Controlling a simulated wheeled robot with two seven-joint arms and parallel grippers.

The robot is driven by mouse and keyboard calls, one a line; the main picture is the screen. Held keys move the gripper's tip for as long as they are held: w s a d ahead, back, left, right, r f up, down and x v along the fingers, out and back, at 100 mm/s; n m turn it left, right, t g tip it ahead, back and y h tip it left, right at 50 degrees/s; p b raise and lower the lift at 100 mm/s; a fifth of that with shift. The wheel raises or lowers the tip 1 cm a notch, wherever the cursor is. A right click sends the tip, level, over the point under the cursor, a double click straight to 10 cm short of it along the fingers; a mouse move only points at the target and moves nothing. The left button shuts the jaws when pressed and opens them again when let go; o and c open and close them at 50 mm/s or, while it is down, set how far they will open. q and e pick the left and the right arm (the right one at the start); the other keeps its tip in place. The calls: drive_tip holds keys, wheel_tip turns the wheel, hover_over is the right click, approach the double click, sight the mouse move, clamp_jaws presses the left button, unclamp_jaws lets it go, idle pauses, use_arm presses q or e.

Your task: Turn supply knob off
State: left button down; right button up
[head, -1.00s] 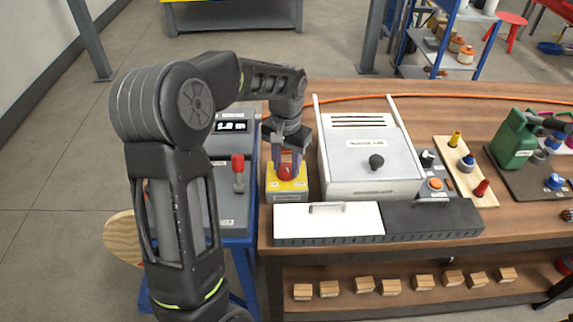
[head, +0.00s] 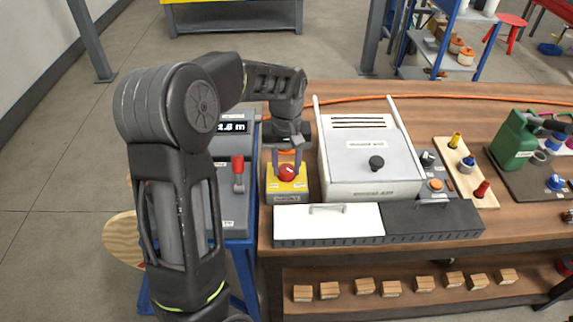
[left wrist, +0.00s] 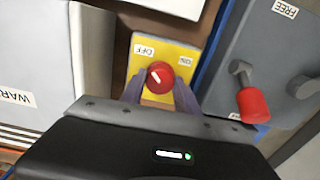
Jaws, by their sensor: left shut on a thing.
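The supply knob (head: 287,173) is a round red knob with a white mark, on a yellow box at the left end of the wooden bench. In the left wrist view the red knob (left wrist: 160,77) sits between the OFF label (left wrist: 145,51) and the ON label (left wrist: 187,61), and its white mark points to the upper left, toward the OFF side. My left gripper (head: 287,165) comes down from above with a finger on either side of the knob, shut on it. My right gripper is not in view.
A grey panel with a red-handled lever (head: 238,170) stands left of the box. A white-lidded unit (head: 365,160) stands close on the right. A white and black tray (head: 330,222) lies in front. An orange hose (head: 430,97) runs along the back.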

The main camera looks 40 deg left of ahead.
sight(286, 168)
use_arm(q)
drive_tip(key=c, duration=0.9)
unclamp_jaws()
drive_tip(key=shift+r, duration=3.9)
